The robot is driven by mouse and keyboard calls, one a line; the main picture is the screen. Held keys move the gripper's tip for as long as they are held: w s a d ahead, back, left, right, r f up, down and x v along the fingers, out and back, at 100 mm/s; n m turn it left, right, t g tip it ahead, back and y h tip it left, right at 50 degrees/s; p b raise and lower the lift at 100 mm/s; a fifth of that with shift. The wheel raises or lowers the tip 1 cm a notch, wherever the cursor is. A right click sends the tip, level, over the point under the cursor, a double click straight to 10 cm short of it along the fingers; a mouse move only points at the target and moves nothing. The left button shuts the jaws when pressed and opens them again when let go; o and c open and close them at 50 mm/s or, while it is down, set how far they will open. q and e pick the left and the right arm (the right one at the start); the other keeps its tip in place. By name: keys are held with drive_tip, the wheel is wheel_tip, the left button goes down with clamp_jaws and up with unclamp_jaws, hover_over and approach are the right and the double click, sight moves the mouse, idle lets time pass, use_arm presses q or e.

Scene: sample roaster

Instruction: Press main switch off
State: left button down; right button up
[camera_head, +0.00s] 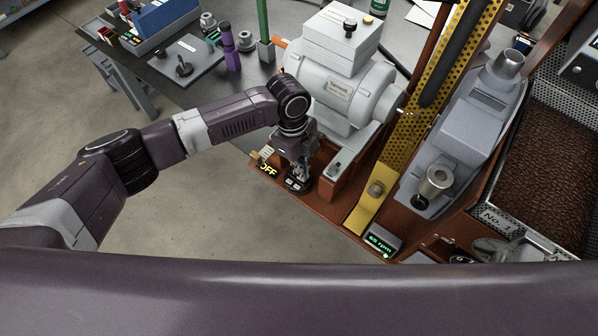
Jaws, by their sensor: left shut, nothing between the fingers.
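The left gripper (297,183) points down over the front left corner of the roaster's brown base, its fingers shut and empty. Just left of the fingers is a yellow "OFF" marking (268,169) on the base. A small pale tag (266,152) shows behind that marking, beside the wrist. The main switch itself cannot be clearly made out; the gripper covers part of this corner. Whether the fingertips touch anything is unclear. My right gripper is not in view.
The grey motor housing (338,92) stands close behind and right of the gripper. A yellow perforated guard (369,207) and a green rpm display (379,243) lie to the right. A dark table (160,82) with tools is at upper left. Open floor lies left.

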use_arm(q)
drive_tip(key=shift+r+p, duration=2.8)
drive_tip(key=shift+r, duration=0.45)
drive_tip(key=shift+f, duration=0.1)
drive_tip(key=shift+s, duration=0.15)
